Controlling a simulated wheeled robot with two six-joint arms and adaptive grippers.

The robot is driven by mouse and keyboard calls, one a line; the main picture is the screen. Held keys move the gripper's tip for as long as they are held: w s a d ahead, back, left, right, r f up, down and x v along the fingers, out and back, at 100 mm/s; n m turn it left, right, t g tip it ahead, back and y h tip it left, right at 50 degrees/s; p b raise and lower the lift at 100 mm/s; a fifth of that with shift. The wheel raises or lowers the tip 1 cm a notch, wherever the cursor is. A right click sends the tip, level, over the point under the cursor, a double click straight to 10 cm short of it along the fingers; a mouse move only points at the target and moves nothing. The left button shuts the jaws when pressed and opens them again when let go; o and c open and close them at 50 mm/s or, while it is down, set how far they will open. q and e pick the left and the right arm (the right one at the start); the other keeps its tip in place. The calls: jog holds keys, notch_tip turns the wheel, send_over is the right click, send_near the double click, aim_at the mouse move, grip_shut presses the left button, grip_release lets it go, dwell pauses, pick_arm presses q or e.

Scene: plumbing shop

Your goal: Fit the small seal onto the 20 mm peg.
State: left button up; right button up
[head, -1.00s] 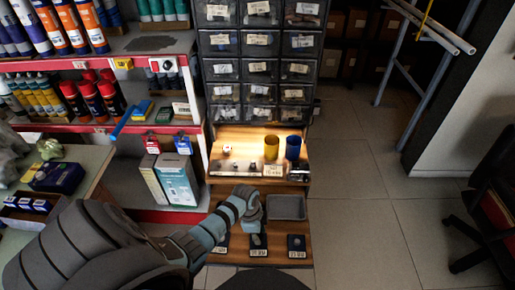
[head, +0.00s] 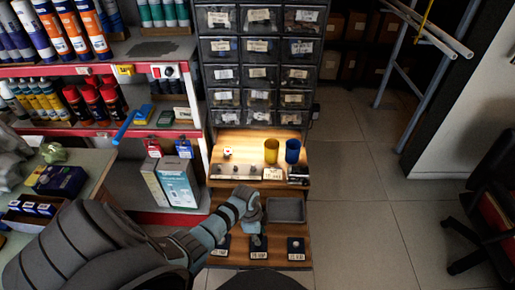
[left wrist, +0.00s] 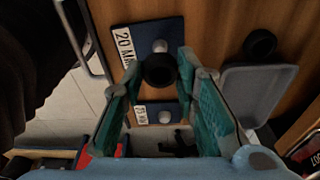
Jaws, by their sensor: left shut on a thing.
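My left gripper (left wrist: 158,75) is shut on a small black ring-shaped seal (left wrist: 160,70). In the left wrist view the seal overlaps the near edge of a pale round peg (left wrist: 160,46) on a dark blue plate (left wrist: 178,30) labelled 20 MM. The seal looks closer to the camera than the peg; its height above it is unclear. In the head view my left gripper (head: 254,216) is just behind the middle plate (head: 258,252). A larger black ring (left wrist: 259,44) lies on the wood behind the plate. My right gripper is not in view.
A grey tray (head: 287,211) stands behind the plates at the right. Another peg plate (head: 296,248) is at the right, and one (head: 221,246) at the left. A lit shelf (head: 236,147) with blue and yellow cups is behind, under small drawers (head: 258,72).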

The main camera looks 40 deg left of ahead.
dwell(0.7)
pick_arm(q)
jog(key=o, duration=0.6)
jog(key=r+p, duration=0.3)
jog(key=p, duration=0.1)
jog(key=a+r+p, duration=0.1)
jog(key=r+p, duration=0.7)
jog(key=shift+s+a, duration=0.2)
jog(key=shift+s, duration=0.2)
jog(key=shift+f, duration=0.2)
